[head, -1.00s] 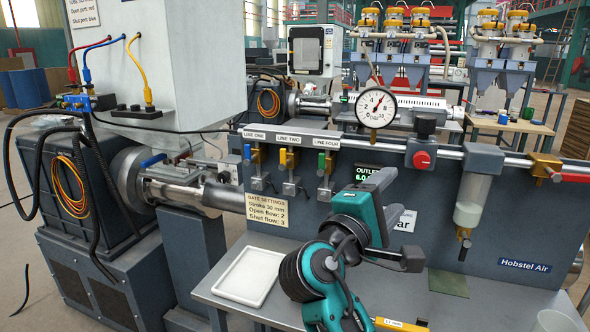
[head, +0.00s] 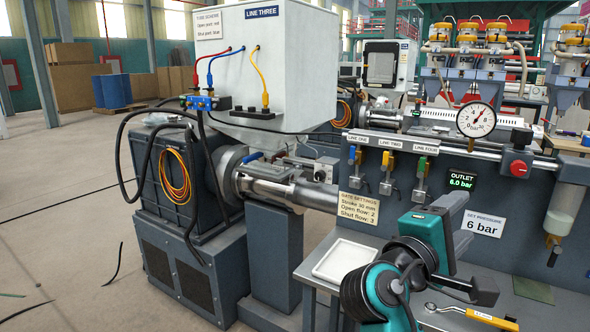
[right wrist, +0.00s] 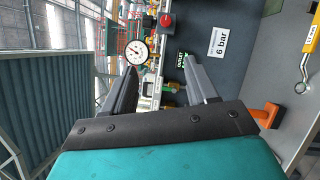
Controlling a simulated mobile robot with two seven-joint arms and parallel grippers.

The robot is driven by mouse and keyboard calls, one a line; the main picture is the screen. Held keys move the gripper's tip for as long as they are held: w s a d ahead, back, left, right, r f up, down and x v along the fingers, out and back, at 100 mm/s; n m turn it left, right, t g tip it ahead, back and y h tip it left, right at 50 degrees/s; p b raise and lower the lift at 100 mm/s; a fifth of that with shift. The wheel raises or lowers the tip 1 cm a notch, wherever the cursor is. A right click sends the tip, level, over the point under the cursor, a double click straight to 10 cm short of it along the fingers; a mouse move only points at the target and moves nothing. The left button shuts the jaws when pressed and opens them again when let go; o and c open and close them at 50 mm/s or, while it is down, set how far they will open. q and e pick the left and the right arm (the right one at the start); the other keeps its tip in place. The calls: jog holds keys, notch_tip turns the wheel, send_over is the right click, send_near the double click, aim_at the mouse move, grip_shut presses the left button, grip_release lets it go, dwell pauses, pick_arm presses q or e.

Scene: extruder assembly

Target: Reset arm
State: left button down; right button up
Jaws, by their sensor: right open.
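My right gripper (head: 460,222) is at the end of the teal arm, in front of the air panel (head: 400,202) and above the grey bench. In the right wrist view its two grey fingers (right wrist: 163,82) stand wide apart with nothing between them. Past the fingers are the pressure gauge (right wrist: 135,51), the outlet display (right wrist: 182,62) and the "6 bar" card (right wrist: 219,43). In the head view the fingers are partly hidden by the gripper's own body. My left gripper does not show.
A white tray (head: 318,268) and a yellow-handled wrench (head: 486,318) lie on the bench. The panel carries several coloured valves (head: 387,172), a gauge (head: 476,120) and a red knob (head: 518,168). The line three machine (head: 270,70) stands left; open floor (head: 60,200) lies beyond it.

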jog(key=a+f+n+t+y, duration=0.25)
jog(key=f+y, duration=0.75)
jog(key=f, duration=1.1)
jog(key=s+a+f+m+g+y+p, duration=0.2)
jog(key=s+f+m+y, duration=0.5)
jog(key=s+f, duration=0.9)
jog(key=s+a+m+g, duration=0.1)
jog(key=s+a+m, duration=0.1)
jog(key=m, duration=0.1)
jog(key=shift+m, duration=0.25)
